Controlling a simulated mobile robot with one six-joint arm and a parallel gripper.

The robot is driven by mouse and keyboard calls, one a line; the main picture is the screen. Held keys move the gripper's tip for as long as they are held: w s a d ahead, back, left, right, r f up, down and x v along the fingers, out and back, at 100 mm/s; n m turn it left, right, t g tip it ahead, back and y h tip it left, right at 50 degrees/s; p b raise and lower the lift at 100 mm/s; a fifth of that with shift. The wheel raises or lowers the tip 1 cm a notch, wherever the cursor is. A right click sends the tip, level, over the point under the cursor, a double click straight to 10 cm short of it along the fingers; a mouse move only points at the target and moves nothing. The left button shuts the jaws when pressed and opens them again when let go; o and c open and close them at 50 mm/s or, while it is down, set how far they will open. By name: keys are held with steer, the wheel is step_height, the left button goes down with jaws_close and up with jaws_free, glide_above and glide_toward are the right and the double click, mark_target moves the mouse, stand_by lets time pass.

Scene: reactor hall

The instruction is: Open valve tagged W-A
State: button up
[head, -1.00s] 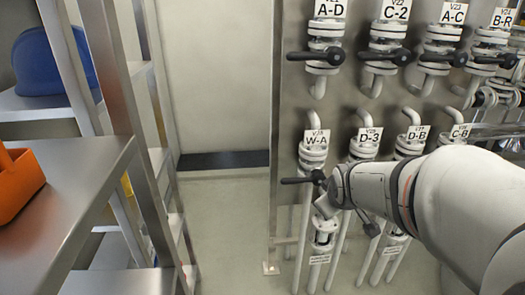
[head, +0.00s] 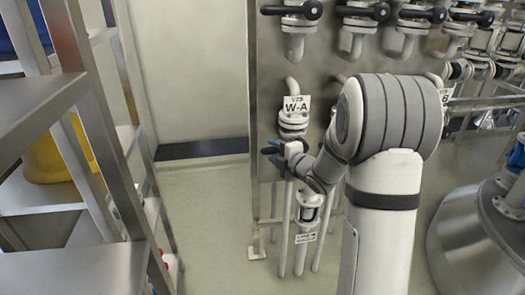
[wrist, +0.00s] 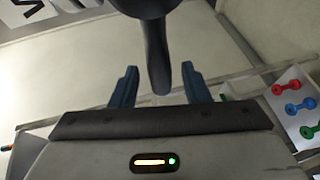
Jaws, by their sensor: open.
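The tag W-A (head: 296,104) is fixed on a white flanged valve (head: 292,124) on a vertical pipe, at the left of the lower row on the steel panel. My gripper (head: 272,153) is at this valve's lever, its blue fingers pointing left. In the wrist view my gripper (wrist: 164,88) is open, with the dark lever (wrist: 156,55) reaching between its two blue fingers. The lever is closer to the right finger; I cannot tell whether they touch. My wrist hides most of the lever in the head view.
An upper row of valves with black levers (head: 291,11) runs above. Steel shelving (head: 110,130) with a yellow object (head: 52,155) stands at left. A large steel vessel (head: 480,235) is at right. The floor (head: 205,215) between shelving and panel is clear.

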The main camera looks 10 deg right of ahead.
steer(key=shift+x, duration=1.9)
steer(key=shift+s, duration=0.1)
jaws_close()
